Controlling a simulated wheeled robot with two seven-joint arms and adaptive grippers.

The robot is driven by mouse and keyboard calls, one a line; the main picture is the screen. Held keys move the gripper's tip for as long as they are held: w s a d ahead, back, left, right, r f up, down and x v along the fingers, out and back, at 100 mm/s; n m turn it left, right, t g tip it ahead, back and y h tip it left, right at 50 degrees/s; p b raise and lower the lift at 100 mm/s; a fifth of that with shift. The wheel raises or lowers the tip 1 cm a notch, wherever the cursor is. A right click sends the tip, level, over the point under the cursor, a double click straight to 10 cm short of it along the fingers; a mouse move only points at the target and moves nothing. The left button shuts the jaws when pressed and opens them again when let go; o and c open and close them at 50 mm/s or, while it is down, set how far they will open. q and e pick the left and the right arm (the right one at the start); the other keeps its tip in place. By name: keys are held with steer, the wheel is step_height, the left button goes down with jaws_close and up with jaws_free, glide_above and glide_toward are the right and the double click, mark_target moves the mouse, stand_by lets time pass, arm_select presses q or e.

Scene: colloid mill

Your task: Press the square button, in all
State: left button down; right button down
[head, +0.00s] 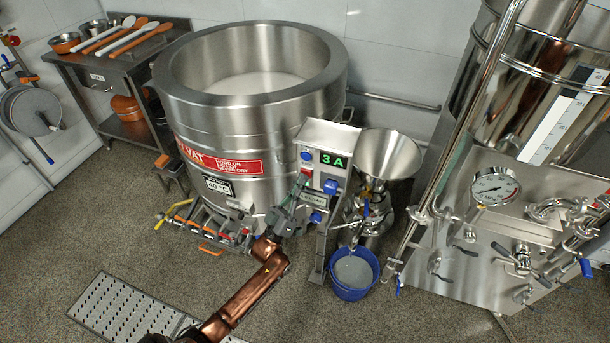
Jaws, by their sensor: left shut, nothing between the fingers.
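The control box (330,137) of the colloid mill stands on a post at the middle, with a lit green display (333,160) reading "3 A". Below the display is a blue, squarish button (331,186). Another blue control (317,217) sits lower, and a red and blue control (306,155) is at the panel's upper left. My left gripper (303,179) is shut and empty, its tips at the panel's left side, left of the squarish button. I cannot tell whether they touch the panel. The gripper hides part of the panel's left edge. My right gripper is out of view.
A steel funnel (388,153) stands right of the box, above a blue bucket (354,274) on the floor. A large vat (250,118) is behind my gripper. Steel equipment with a gauge (495,187) fills the right. The floor in front is open, with a drain grate (125,308).

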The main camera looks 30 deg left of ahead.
arm_select(q)
steer(key=shift+w, duration=0.2)
steer(key=shift+s, duration=0.15)
stand_by(0.3)
steer(key=shift+s+d+p, duration=0.2)
steer(key=shift+s+p, duration=0.25)
steer(key=shift+s, duration=0.3)
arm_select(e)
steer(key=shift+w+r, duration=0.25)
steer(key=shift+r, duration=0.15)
arm_select(q)
steer(key=shift+s+y, duration=0.1)
steer(key=shift+y, duration=0.2)
steer(key=s+p, duration=0.1)
steer(key=s, duration=0.1)
steer(key=s+d+p, duration=0.1)
steer(key=s, duration=0.1)
steer(key=shift+s+d, duration=0.1)
steer(key=shift+s, duration=0.25)
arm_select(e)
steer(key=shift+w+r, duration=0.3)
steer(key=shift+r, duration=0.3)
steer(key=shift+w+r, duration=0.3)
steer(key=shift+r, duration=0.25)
